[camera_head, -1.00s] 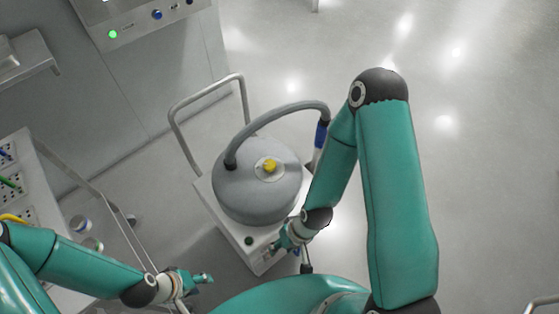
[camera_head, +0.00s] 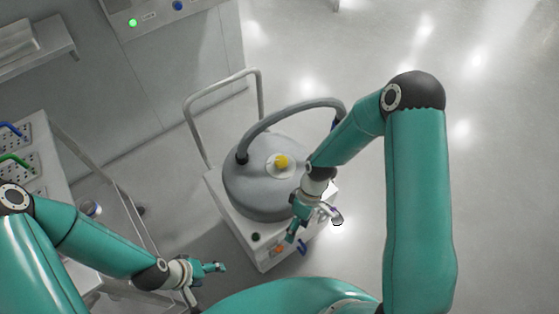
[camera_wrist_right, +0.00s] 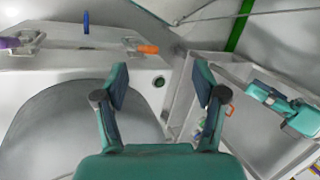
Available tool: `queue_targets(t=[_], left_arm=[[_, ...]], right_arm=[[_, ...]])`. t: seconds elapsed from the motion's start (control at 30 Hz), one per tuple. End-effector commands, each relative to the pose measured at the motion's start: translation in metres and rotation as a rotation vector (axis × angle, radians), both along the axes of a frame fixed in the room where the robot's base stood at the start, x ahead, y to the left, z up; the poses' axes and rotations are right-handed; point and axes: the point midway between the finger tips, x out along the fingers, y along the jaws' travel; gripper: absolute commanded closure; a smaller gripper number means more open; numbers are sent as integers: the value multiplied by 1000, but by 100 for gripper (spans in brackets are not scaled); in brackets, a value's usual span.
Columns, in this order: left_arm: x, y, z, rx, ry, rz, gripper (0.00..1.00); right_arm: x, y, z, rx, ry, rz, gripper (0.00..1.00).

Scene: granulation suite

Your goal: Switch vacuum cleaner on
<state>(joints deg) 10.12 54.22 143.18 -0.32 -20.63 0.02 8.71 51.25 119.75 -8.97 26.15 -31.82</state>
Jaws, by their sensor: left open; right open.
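The vacuum cleaner (camera_head: 250,185) has a grey domed drum with a yellow knob (camera_head: 282,162) on top and stands on a white wheeled base. A dark green round button (camera_head: 256,237) is on the base's front left corner; it also shows in the right wrist view (camera_wrist_right: 159,82), framed between my fingers and beyond them. My right gripper (camera_head: 314,227) is open and empty above the base's front right part, to the right of the button and apart from it. My left gripper (camera_head: 206,283) is open and empty, left of and nearer than the base.
An orange handle (camera_wrist_right: 148,49), a blue one (camera_wrist_right: 86,22) and a purple one (camera_wrist_right: 9,43) are along the base's front. A grey hose (camera_head: 292,112) arches over the drum. A metal push handle (camera_head: 222,82) rises behind. A trolley (camera_head: 85,160) stands left; floor at right is clear.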

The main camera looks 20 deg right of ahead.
Motion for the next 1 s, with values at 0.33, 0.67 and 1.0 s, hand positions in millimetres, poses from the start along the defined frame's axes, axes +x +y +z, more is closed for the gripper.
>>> queue_targets(t=[0.33,0.67,1.0], left_arm=[[0,0,-66,0,0,0,29],[0,0,-97,0,0,0,29],[0,0,-105,0,0,0,29]], right_arm=[[180,-49,117,-133,-217,566,30],[221,-24,185,-204,-397,646,30],[221,-24,135,-203,-394,644,30]])
